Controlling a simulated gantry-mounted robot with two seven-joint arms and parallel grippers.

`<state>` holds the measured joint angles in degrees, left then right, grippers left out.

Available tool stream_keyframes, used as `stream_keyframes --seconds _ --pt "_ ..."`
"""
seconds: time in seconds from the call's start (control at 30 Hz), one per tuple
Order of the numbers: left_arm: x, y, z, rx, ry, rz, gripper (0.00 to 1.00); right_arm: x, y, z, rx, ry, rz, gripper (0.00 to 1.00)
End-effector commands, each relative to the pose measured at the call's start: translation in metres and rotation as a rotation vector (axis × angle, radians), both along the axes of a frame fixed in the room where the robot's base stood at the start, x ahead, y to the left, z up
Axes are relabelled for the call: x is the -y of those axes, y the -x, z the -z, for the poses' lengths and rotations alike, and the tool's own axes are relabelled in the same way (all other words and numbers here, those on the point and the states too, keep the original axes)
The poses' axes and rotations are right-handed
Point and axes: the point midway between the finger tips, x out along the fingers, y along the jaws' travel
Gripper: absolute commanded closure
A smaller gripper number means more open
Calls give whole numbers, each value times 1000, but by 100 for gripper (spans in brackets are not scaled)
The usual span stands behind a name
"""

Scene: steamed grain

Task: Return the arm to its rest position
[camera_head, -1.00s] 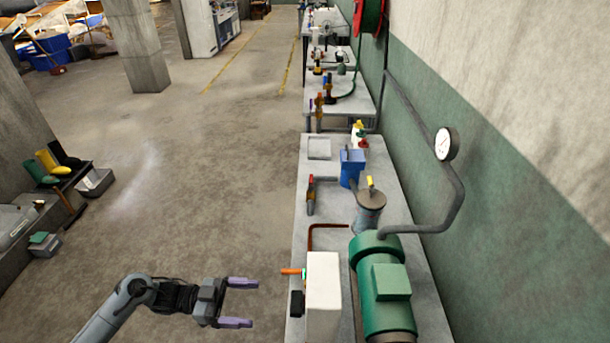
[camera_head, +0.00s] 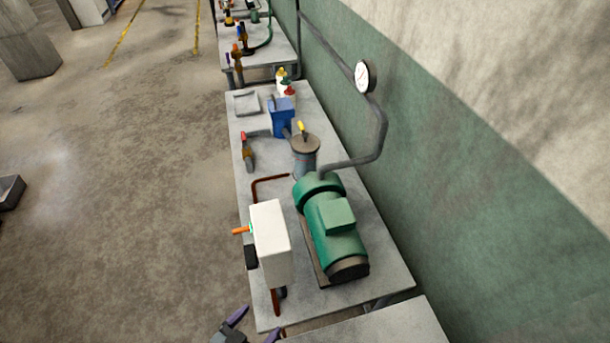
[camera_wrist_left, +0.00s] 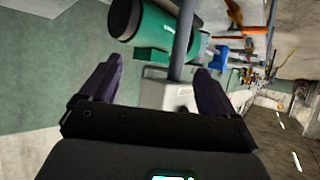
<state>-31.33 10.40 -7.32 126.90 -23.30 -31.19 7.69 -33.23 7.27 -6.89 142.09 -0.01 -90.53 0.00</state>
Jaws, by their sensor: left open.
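My left gripper (camera_head: 260,323) shows at the bottom edge of the head view, with only its purple fingertips and a little of its dark body in the frame. It is below and apart from the workbench's near left corner. In the left wrist view the two purple fingers (camera_wrist_left: 158,72) stand wide apart with nothing held between them. A grey pipe and a pale block show beyond the fingers. Most of the left arm is out of the head view. My right gripper is not in view.
The grey workbench (camera_head: 262,308) carries a white box (camera_head: 271,243) with an orange lever (camera_head: 241,230), a green motor (camera_head: 333,227), a grey canister (camera_head: 305,158) and a blue block (camera_head: 282,118). A gauge (camera_head: 365,77) is by the wall.

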Motion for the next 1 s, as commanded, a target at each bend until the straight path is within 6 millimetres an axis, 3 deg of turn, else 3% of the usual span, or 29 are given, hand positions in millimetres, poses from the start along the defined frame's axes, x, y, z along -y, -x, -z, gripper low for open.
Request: stream_keyframes --seconds 0.1,0.3,0.53,0.6,0.77,1.0 --pt "-36 9 -10 -153 -93 -170 11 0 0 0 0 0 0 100" --pt "-82 39 -20 -405 -196 -338 11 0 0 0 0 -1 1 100" --pt "-105 94 -3 -718 -309 -371 11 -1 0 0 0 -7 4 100" --pt "-104 91 -37 -701 -302 -373 11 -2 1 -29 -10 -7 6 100" --pt "-104 90 -77 -700 -302 -373 11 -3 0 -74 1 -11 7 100" --pt "-104 90 -155 -700 -303 -372 11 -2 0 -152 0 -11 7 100"
